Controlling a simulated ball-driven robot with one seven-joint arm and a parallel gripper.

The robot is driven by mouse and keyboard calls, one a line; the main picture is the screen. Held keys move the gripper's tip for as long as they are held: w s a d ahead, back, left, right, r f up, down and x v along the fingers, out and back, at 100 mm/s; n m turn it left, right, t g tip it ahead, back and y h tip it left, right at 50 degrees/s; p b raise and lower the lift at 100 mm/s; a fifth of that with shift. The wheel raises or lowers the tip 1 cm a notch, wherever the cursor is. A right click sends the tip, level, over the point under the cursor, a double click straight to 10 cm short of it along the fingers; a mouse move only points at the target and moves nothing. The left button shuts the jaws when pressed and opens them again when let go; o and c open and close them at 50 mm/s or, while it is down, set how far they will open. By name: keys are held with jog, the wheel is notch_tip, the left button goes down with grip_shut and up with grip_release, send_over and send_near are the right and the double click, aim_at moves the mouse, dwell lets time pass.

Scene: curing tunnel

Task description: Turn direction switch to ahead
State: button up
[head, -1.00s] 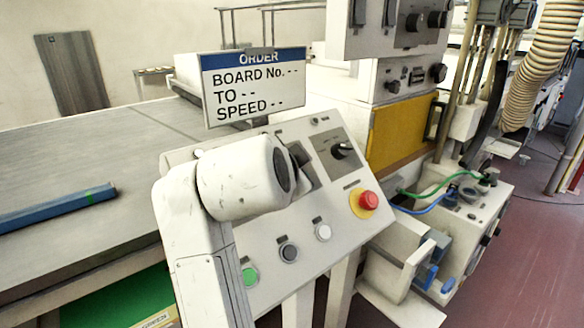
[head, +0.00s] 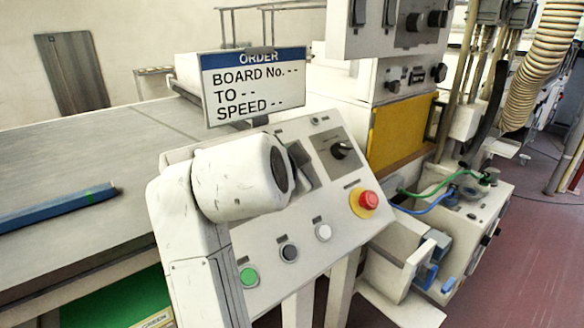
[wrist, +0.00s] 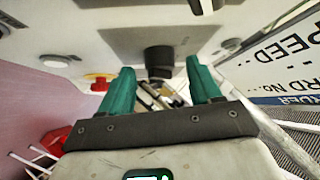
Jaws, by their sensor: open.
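In the wrist view a dark knob (wrist: 158,58) stands out from a dark grey plate (wrist: 120,40) on the pale panel. My gripper (wrist: 160,66) is open, with one teal finger on each side of the knob's line and nothing held. I cannot tell whether the fingers touch the knob. In the head view the sloping control panel (head: 275,225) carries a black rotary knob (head: 341,150) on a grey plate. My arm hides the panel part left of it, and the fingers are not seen there. The labels are too small to read, so the direction switch's setting is unclear.
A red button on a yellow base (head: 367,200) sits right of the panel, with white (head: 323,232), black (head: 288,251) and green (head: 249,277) buttons below. The order sign (head: 254,88) stands close above the panel. A blue bar (head: 60,208) lies on the conveyor (head: 110,150).

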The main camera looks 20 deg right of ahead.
jog(key=v, duration=1)
jog(key=shift+f, duration=0.1)
